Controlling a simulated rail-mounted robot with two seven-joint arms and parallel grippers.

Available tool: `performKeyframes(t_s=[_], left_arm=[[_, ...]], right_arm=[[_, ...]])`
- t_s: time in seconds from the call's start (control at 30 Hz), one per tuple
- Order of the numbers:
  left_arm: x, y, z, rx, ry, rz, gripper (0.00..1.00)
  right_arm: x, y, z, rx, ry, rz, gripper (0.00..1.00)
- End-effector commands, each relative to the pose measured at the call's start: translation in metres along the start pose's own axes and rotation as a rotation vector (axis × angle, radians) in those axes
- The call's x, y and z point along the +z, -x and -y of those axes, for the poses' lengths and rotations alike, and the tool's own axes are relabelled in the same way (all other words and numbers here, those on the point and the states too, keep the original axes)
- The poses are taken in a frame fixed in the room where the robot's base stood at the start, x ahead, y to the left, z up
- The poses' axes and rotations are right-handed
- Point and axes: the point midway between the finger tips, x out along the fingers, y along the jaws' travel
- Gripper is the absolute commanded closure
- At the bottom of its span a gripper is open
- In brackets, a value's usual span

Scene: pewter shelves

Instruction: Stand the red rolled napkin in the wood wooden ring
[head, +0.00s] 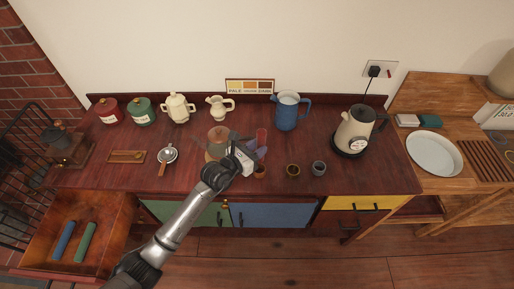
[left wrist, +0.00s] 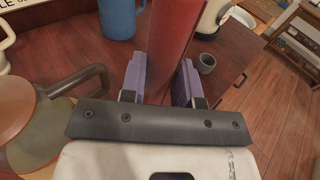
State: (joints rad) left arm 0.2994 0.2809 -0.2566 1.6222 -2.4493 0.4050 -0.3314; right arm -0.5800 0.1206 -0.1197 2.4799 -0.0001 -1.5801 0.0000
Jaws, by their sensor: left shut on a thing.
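The red rolled napkin (head: 261,136) is held upright in my left gripper (head: 255,153), above the front middle of the counter. In the left wrist view the napkin (left wrist: 172,35) stands between the two purple fingers of the same gripper (left wrist: 161,80). The wood ring (head: 259,172) is on the counter near its front edge, just below the gripper in the head view. The ring is small and partly covered there, and I cannot make it out in the left wrist view. A gap between napkin and ring cannot be judged. My right gripper is out of view.
A brass-coloured ring (head: 293,170) and a grey ring (head: 319,168) stand to the right. A glass coffee maker (head: 216,141) is close left of the gripper. A blue pitcher (head: 287,112) and kettle (head: 355,131) stand farther right. An open drawer (head: 112,213) holds blue and green rolls.

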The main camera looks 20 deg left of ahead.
Motion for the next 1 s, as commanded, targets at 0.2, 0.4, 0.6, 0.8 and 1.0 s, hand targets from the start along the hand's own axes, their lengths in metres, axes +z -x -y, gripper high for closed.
performKeyframes(t_s=[0.2, 0.4, 0.6, 0.8, 1.0], left_arm=[[-0.02, -0.002, 0.0, -0.001, -0.001, 0.0, 1.0], [-0.034, -0.004, 0.0, -0.001, -0.001, 0.0, 1.0], [-0.048, -0.006, 0.0, -0.001, 0.001, -0.001, 1.0], [-0.062, -0.007, 0.0, 0.0, 0.0, 0.0, 1.0], [-0.071, -0.008, 0.0, -0.001, 0.0, 0.001, 1.0]], right_arm=[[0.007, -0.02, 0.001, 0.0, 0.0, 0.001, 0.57], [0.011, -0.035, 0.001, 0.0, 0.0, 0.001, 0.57], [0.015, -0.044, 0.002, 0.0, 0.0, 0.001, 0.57], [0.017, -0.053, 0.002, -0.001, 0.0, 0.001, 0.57], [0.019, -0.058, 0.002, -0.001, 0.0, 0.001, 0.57]])
